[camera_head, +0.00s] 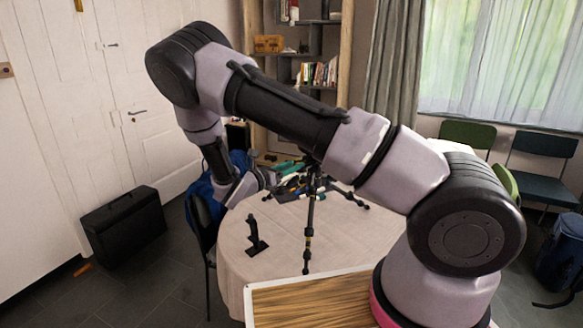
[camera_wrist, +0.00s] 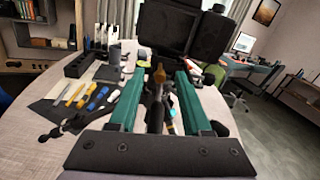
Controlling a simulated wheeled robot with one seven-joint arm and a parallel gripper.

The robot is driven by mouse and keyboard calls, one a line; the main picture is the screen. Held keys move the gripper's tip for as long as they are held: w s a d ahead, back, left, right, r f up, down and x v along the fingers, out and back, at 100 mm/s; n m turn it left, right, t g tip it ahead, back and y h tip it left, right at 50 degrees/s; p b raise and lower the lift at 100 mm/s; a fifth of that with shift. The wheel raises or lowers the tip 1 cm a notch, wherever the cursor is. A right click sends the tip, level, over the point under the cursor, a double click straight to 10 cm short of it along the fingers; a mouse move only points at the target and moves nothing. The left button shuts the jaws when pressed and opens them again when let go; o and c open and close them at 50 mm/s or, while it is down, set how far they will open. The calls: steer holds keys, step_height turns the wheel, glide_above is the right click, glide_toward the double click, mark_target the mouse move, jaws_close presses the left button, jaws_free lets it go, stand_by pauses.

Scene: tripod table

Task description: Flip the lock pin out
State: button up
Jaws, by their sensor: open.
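A black tripod (camera_head: 309,205) stands on the round table with its legs spread; my arm hides its top in the head view. The lock pin is too small to make out. My gripper (camera_head: 285,166) is beside the upper part of the tripod. In the wrist view my gripper (camera_wrist: 161,73) has its two green fingers wide apart. A dark upright part with a brownish tip (camera_wrist: 158,78) shows between the fingers, apart from both. I cannot tell exactly which part it is.
The round table (camera_head: 250,222) has a small black stand (camera_head: 256,238) at its front left. In the wrist view, several screwdrivers (camera_wrist: 97,98) lie on a dark mat left of my fingers, near a black block with holes (camera_wrist: 83,65).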

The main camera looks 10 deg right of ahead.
jaws_close()
stand_by(1.3)
